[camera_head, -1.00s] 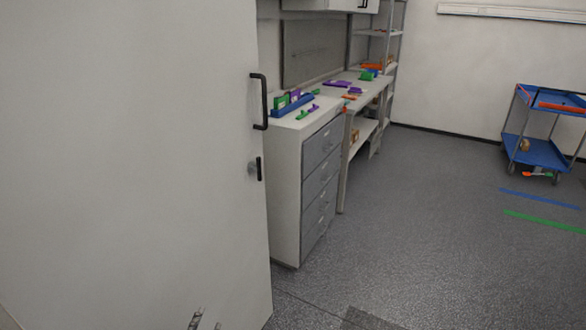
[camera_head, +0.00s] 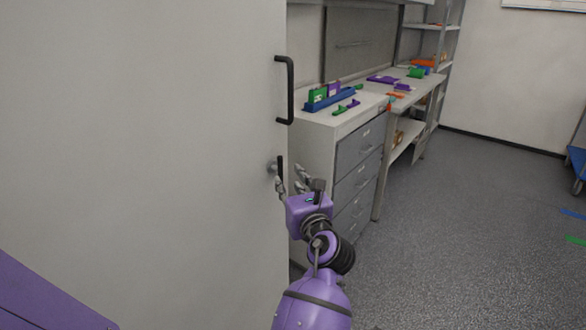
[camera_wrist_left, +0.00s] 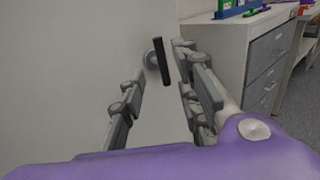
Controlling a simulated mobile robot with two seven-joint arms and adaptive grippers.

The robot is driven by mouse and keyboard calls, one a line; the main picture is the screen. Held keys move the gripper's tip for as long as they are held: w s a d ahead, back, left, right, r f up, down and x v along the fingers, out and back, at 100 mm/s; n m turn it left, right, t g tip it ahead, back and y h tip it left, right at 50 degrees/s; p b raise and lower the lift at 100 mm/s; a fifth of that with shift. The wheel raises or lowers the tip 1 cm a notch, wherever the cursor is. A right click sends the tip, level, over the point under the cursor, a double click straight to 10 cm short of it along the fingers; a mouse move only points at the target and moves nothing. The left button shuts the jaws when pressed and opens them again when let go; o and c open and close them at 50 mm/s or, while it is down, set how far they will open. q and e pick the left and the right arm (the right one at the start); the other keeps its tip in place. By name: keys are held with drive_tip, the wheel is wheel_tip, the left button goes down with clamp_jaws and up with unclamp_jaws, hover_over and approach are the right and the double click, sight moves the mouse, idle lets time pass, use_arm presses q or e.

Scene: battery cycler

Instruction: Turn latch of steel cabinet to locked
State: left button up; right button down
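The steel cabinet (camera_head: 150,130) has a large pale door filling the left of the head view. Its latch (camera_head: 280,168) is a short black bar on a round grey base near the door's right edge, below a long black handle. The bar stands close to upright. My left gripper (camera_head: 291,178) is at the latch, its fingers spread. In the left wrist view, the latch (camera_wrist_left: 161,61) is just ahead, seen between the two open fingers of the gripper (camera_wrist_left: 160,75). I cannot tell whether a finger touches it. My right gripper is out of view.
The black door handle (camera_head: 289,90) sits just above the latch. A grey drawer unit (camera_head: 357,170) stands close behind my left gripper, with a blue tray (camera_head: 330,102) on top. Open floor (camera_head: 470,230) lies to the right.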

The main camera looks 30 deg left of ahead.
sight(281, 167)
use_arm(q)
drive_tip(key=x, duration=0.7)
drive_tip(key=shift+w+a, duration=0.25)
drive_tip(key=shift+w, duration=0.05)
clamp_jaws()
